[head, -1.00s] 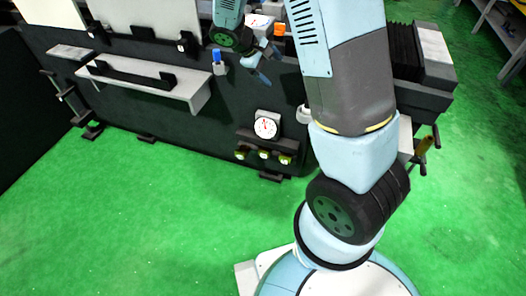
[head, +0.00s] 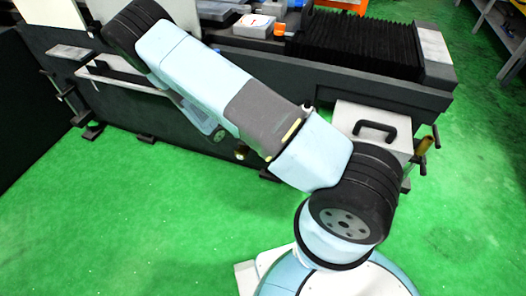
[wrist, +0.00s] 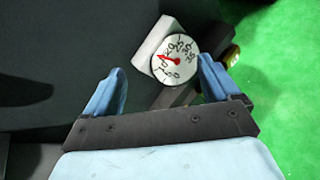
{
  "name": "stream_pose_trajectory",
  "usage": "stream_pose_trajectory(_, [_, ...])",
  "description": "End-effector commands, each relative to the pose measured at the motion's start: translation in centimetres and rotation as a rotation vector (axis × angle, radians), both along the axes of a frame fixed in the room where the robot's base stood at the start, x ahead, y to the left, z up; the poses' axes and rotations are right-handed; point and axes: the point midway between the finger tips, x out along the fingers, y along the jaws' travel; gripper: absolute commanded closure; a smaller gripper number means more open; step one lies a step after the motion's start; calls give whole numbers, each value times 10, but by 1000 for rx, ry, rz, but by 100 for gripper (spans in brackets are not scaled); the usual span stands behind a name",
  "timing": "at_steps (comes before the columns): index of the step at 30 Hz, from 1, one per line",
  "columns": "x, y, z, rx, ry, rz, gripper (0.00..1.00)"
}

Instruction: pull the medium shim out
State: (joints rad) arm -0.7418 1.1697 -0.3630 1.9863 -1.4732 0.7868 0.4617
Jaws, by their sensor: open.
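My gripper (wrist: 162,72) is open in the wrist view, with its two blue fingers spread apart and nothing held between them. A round white dial gauge (wrist: 174,62) with a red needle sits beyond the fingertips, roughly between them and nearer the right one. A pale block (wrist: 152,42) is beside the dial. A dark ledge (wrist: 178,96) runs below it, partly behind the fingers. A small yellow-green piece (wrist: 232,56) shows at the ledge's far end, past the right finger. I cannot make out which piece is the medium shim. In the head view my arm hides the gauge.
The machine's dark front panel (head: 75,88) stands behind my arm. A pale box with a black handle (head: 374,131) is at the right, next to a lever with a brown grip (head: 422,147). The green floor (head: 120,220) in front is clear.

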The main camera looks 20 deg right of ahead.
Motion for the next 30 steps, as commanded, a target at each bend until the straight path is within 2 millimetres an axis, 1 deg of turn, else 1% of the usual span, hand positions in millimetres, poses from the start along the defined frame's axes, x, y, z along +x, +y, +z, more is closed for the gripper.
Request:
stream_pose_trajectory(1, [-2, 1, -19, -30, 21, 41, 11])
stream_pose_trajectory(3, [-4, 4, -41, -65, 47, 99, 11])
stream_pose_trajectory(10, [-15, 6, -113, -177, 134, 287, 11])
stream_pose_trajectory(15, [-27, 3, -164, -257, 204, 427, 11])
stream_pose_trajectory(18, [-34, 0, -190, -295, 242, 499, 11])
stream_pose_trajectory(21, [-41, -5, -209, -326, 273, 553, 11])
stream_pose_trajectory(24, [-45, -7, -223, -346, 293, 591, 11])
stream_pose_trajectory(30, [-45, -12, -234, -361, 309, 619, 11])
